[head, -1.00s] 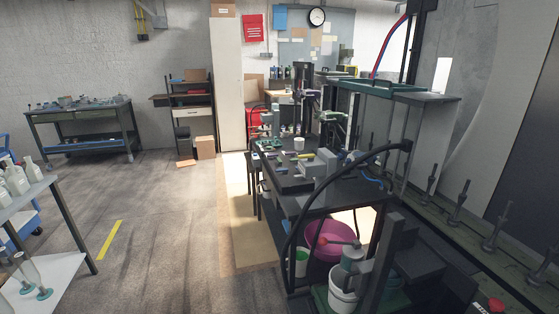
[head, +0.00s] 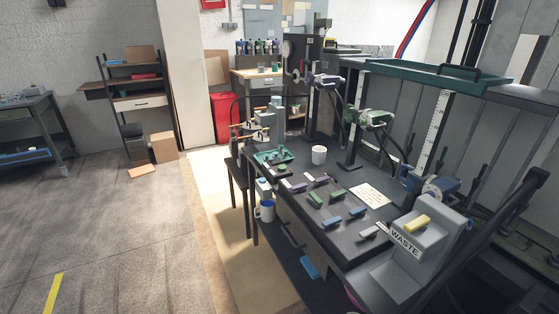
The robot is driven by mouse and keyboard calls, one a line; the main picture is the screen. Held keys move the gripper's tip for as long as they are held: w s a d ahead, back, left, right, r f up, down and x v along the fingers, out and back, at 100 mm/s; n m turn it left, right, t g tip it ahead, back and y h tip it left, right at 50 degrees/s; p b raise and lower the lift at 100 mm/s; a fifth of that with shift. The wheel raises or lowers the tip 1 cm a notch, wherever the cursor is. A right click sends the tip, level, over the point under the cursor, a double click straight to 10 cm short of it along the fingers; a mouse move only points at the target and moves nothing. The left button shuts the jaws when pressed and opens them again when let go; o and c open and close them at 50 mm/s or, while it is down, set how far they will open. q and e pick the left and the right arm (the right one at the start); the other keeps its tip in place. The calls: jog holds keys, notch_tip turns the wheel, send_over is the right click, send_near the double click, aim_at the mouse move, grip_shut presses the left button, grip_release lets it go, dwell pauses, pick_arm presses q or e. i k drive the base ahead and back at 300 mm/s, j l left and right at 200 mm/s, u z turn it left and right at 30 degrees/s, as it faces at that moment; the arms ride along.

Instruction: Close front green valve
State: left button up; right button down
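Two small green valve handles lie on the dark bench panel, one at the left edge side (head: 315,200) and one farther right (head: 337,191). They sit between a pair of purple handles (head: 320,180) and a pair of blue handles (head: 357,211). I cannot tell from this distance whether either green valve is open or closed. Neither of my grippers is in view.
A grey WASTE box (head: 403,260) with a yellow handle stands at the bench's near right end. Clamped spindle heads, purple (head: 326,80), green (head: 375,119) and blue (head: 437,187), line the right side. A white mug (head: 319,155) stands behind.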

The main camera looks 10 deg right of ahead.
aim_at(318, 203)
jog(key=i+j, duration=0.65)
jog(key=i, duration=0.25)
